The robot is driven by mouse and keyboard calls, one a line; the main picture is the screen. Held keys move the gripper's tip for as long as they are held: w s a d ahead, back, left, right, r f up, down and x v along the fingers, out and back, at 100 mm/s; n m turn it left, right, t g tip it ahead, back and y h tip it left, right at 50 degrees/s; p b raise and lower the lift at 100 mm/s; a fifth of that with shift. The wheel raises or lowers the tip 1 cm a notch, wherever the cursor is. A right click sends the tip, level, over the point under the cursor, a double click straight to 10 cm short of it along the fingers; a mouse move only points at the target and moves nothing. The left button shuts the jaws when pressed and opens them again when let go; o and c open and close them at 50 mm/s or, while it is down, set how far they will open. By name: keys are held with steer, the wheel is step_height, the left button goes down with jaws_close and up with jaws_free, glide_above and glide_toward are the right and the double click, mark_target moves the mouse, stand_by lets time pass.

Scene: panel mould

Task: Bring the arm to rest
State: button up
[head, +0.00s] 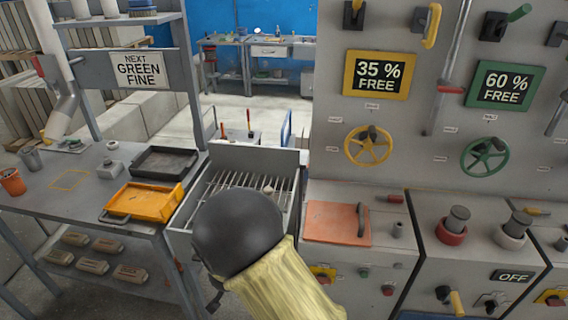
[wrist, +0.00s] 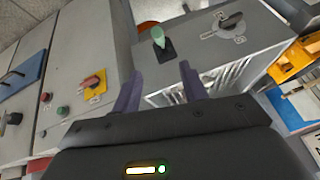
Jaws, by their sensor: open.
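My arm shows in the head view as a dark round joint and a yellow sleeve, low in the middle, in front of the slatted grey bin (head: 240,180). In the wrist view my gripper (wrist: 160,88) has its two dark fingers spread apart with nothing between them. Beyond the fingers is a grey housing (wrist: 190,60) with a green-tipped lever (wrist: 158,38) and a black knob (wrist: 231,21). The fingers appear close to this housing; I cannot tell whether they touch it. In the head view my arm hides part of the bin's front.
An orange tray (head: 142,203) and a black tray (head: 163,162) sit on the left bench (head: 45,215). Grey cabinets stand right, one with an orange lid (head: 335,222). The panel behind carries a yellow handwheel (head: 367,146) and a green handwheel (head: 485,157). Open floor (head: 225,120) shows behind the bin.

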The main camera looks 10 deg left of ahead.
steer(key=w+d+r+g+y, duration=0.1)
steer(key=d+r, duration=0.4)
steer(key=d, duration=0.3)
steer(key=w+d+r, duration=0.2)
steer(key=d+r, duration=0.2)
steer(key=d, duration=0.4)
steer(key=s+d+r, duration=0.2)
steer(key=s+d, duration=0.2)
steer(key=d, duration=0.3)
steer(key=s+d+r+n+g+h, duration=0.1)
steer(key=s+d+r, duration=0.1)
steer(key=d, duration=0.4)
steer(key=s+d+r+g+h, duration=0.1)
steer(key=s+d+r, duration=0.1)
steer(key=s+d, duration=0.3)
steer(key=d, duration=0.2)
steer(key=shift+s+d+r+n, duration=0.3)
steer(key=shift+s+d, duration=0.05)
steer(key=shift+w, duration=0.15)
